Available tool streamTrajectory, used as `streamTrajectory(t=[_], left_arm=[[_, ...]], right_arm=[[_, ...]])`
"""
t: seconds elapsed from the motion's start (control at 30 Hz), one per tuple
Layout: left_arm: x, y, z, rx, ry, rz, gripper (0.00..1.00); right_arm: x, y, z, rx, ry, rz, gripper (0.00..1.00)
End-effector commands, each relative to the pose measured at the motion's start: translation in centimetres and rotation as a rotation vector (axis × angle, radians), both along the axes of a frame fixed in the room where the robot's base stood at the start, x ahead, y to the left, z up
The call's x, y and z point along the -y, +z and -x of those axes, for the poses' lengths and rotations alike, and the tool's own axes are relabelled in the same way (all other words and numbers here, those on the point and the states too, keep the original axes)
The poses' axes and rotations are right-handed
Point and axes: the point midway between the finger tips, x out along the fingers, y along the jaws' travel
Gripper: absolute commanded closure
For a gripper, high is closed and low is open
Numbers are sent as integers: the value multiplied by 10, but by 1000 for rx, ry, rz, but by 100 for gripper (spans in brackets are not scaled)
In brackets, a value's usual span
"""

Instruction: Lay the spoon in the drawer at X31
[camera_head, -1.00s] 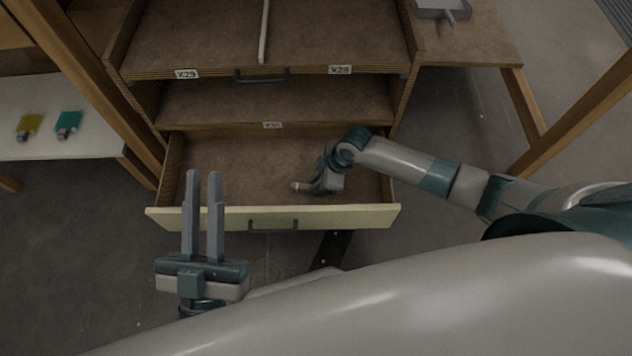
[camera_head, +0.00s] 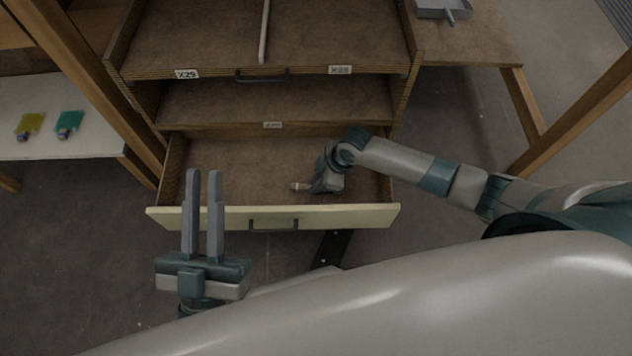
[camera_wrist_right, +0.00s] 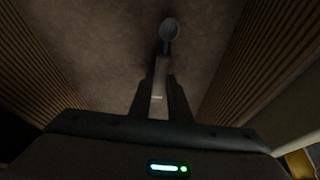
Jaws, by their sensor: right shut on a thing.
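The open bottom drawer (camera_head: 220,160) has a pale front with a dark handle; no label shows on it. My right gripper (camera_wrist_right: 159,80) is inside the drawer, low over its brown floor, shut on the spoon (camera_wrist_right: 169,30). The spoon's dark round bowl points ahead of the fingers in the right wrist view. In the head view only a small pale end (camera_head: 298,187) shows beside my right gripper. I cannot tell whether the spoon touches the floor. My left gripper (camera_head: 204,174) is empty, its fingers apart, in front of the drawer's front.
Above are a compartment labelled X30 (camera_head: 272,125) and an upper drawer with labels X29 (camera_head: 187,74) and X28 (camera_head: 340,70). A white table (camera_head: 60,145) at left holds yellow and teal items. A grey tray (camera_head: 440,12) lies at top right. The drawer's left part is empty.

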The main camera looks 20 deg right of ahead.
Motion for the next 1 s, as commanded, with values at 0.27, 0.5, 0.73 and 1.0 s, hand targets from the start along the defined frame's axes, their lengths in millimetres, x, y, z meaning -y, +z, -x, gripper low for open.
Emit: streamTrajectory(t=[0.27,0.5,0.73,1.0], left_arm=[[0,3,0,0,0,0,83],[0,4,0,0,0,0,83],[0,4,0,0,0,0,83],[0,4,0,0,0,0,83]], right_arm=[[0,1,0,0,0,0,100],[0,1,0,0,0,-1,100],[0,1,0,0,0,-1,100],[0,1,0,0,0,0,62]])
